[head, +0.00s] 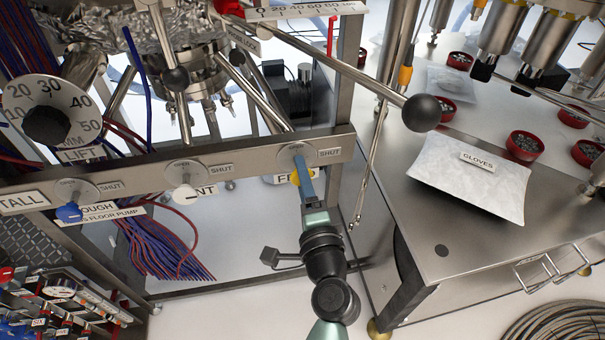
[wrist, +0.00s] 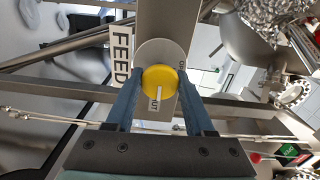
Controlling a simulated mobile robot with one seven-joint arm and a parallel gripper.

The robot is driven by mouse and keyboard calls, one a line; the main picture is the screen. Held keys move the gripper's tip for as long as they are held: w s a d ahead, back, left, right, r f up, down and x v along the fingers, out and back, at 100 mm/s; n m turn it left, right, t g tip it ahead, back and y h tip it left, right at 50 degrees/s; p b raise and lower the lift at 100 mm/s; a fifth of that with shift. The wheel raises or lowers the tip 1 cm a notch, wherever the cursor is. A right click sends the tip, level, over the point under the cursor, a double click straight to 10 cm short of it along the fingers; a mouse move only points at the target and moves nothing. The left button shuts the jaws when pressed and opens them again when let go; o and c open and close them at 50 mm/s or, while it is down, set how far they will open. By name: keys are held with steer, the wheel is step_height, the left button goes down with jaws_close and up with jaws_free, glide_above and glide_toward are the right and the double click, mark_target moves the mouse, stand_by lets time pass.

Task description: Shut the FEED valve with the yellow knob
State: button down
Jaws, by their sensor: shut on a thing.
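The yellow knob (wrist: 158,80) of the FEED valve sits on a round grey plate on the steel rail. Its white line points toward the SHUT label, which is partly hidden in the wrist view. My gripper (wrist: 158,88) is shut on the knob, one blue finger on each side. In the head view, my gripper (head: 303,175) reaches up to the rail and covers most of the knob; a bit of yellow (head: 295,179) shows beside the finger. The FEED label (wrist: 122,55) is readable in the wrist view and mostly covered in the head view.
A white knob (head: 186,194) and a blue knob (head: 68,212) are on the same rail to the left. A black-balled lever (head: 421,113) sticks out above right. A steel table (head: 450,240) with a GLOVES packet (head: 473,177) stands right. Cables hang below the rail.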

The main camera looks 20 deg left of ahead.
steer(key=shift+m, duration=0.4)
steer(key=shift+c, duration=1.3)
jaws_free()
steer(key=shift+s+d, duration=0.1)
steer(key=v, duration=1.2)
steer(key=shift+s+d, duration=0.2)
steer(key=shift+s, duration=0.1)
